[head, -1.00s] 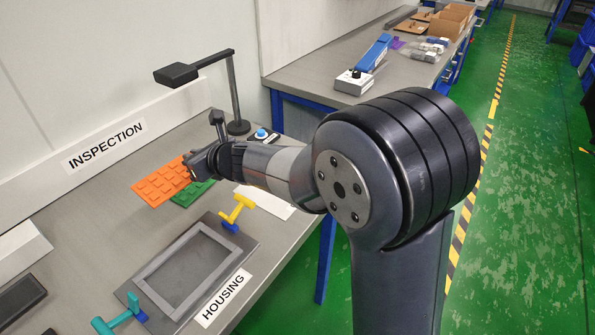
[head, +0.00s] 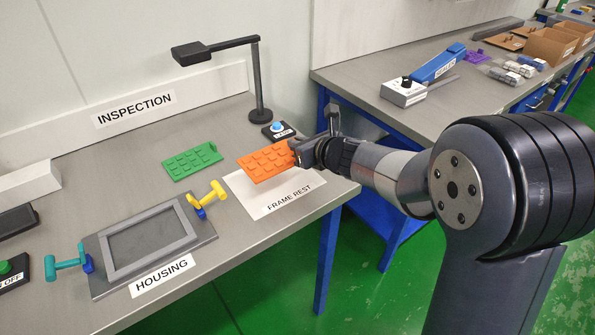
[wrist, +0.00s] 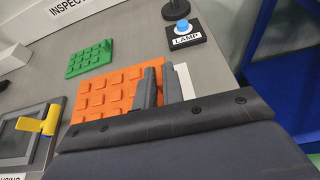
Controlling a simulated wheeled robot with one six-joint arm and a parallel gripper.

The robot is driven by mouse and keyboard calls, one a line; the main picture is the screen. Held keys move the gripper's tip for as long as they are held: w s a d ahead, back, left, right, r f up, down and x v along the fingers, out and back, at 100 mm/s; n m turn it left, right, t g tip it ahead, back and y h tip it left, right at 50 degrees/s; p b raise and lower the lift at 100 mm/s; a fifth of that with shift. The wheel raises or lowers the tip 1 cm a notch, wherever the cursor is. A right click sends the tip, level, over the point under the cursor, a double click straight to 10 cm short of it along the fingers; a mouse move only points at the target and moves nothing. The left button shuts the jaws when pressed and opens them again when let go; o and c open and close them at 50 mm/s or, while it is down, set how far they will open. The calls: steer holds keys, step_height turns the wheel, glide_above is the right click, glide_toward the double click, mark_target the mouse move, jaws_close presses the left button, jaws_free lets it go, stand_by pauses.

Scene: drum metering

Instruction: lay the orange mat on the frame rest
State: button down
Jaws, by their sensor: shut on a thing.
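The orange mat (head: 264,162) is a flat slab with rows of raised square pads. My gripper (head: 297,152) is shut on its right edge. The mat is over the back part of the frame rest (head: 285,200), a white sheet with a printed label at the bench's front right. I cannot tell whether the mat touches the sheet or hangs just above it. In the wrist view the mat (wrist: 112,92) lies under the fingers (wrist: 158,88), and a strip of white sheet (wrist: 184,82) shows to their right.
A green mat (head: 192,161) lies left of the orange one. The grey housing frame (head: 150,240) has a yellow clamp (head: 208,198) and a teal clamp (head: 66,262). A blue lamp button (head: 278,129) and a lamp stand (head: 260,85) are behind the sheet.

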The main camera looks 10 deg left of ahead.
mark_target(299, 172)
steer(key=shift+f+b, duration=0.75)
steer(key=shift+f, duration=2.25)
steer(key=shift+f, duration=0.1)
steer(key=c, duration=1.5)
jaws_free()
steer(key=shift+r, duration=0.2)
steer(key=v, duration=1.2)
